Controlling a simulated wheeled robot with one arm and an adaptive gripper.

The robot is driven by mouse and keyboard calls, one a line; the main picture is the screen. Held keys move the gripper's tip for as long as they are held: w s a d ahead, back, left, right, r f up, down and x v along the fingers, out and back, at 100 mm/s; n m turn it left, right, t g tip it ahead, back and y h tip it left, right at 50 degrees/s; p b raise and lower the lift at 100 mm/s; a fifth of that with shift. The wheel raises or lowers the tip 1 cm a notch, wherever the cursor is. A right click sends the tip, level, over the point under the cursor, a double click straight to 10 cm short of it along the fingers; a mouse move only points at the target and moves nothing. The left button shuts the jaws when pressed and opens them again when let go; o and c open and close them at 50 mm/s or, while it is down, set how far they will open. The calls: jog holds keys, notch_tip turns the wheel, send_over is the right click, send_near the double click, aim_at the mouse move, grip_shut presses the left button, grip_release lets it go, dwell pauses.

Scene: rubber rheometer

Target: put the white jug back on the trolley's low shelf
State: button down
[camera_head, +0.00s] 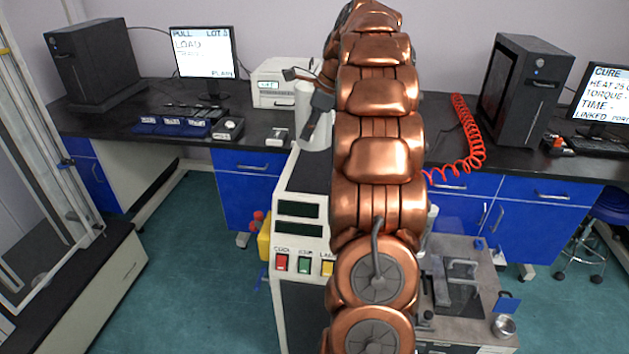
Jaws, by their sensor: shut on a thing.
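My arm rises through the middle of the view and hides much behind it. My gripper (318,112), dark and partly hidden by the arm, is beside a white upright shape, which looks like the white jug (303,103). The gripper is shut on it, above the dark top of a white cabinet. Whether the jug touches that top cannot be told. I cannot make out the trolley or its low shelf for certain.
The white cabinet (301,262) has two displays and coloured buttons. A grey bench (487,262) with a metal fixture and a small steel cup (503,326) stands right of my arm. A dark counter (185,95) with computers runs behind. Green floor is open at left.

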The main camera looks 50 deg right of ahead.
jog(key=shift+d+f, duration=0.15)
jog(key=shift+f, duration=0.55)
jog(key=shift+f+p, duration=0.75)
jog(key=shift+f, duration=3.8)
jog(key=c, duration=1.1)
grip_release()
jog(key=shift+s+f, duration=0.1)
jog(key=shift+f, duration=0.1)
jog(key=shift+c, duration=0.2)
jog(key=shift+r, duration=0.1)
jog(key=b+v, duration=0.1)
jog(key=v, duration=1.1)
jog(key=shift+b, duration=0.4)
